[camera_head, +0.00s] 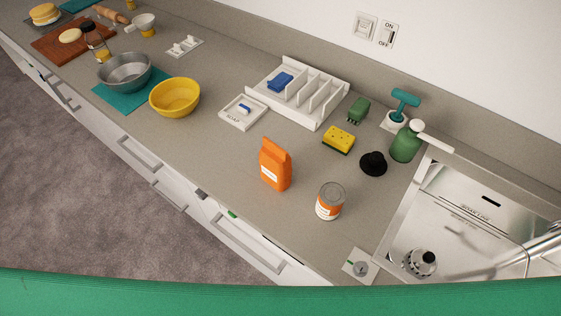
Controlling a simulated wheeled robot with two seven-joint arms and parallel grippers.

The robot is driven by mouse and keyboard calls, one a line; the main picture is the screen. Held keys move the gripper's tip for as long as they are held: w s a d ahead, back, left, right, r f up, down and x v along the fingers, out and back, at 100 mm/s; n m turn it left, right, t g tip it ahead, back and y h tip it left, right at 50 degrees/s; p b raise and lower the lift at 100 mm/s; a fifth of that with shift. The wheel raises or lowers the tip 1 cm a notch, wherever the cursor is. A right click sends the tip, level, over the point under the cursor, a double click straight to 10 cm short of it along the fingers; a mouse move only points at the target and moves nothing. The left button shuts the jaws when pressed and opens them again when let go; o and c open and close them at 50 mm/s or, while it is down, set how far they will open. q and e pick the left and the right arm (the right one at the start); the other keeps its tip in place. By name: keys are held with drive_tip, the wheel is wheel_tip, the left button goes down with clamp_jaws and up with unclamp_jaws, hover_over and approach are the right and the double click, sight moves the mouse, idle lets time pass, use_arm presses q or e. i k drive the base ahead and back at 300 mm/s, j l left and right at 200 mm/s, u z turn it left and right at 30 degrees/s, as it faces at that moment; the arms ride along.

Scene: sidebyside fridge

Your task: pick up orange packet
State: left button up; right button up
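Neither of my grippers shows in the head view.
A yellow sponge (338,139), a black knob-like object (373,163) and a green soap bottle (406,142) are behind. A white soap tray (243,112) and yellow bowl (175,97) lie left. The sink (475,215) is right.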

sight(275, 162)
drive_tip(key=k+j, duration=0.1)
drive_tip(key=k, duration=0.2)
drive_tip(key=k+j, duration=0.1)
drive_tip(key=k, duration=0.25)
drive_tip(key=k+l, duration=0.1)
drive_tip(key=l, duration=0.25)
drive_tip(key=k+l, duration=0.15)
drive_tip(key=l, duration=0.2)
drive_tip(key=k+l, duration=0.1)
drive_tip(key=l, duration=0.25)
drive_tip(key=k+l+u, duration=0.1)
drive_tip(key=l, duration=0.85)
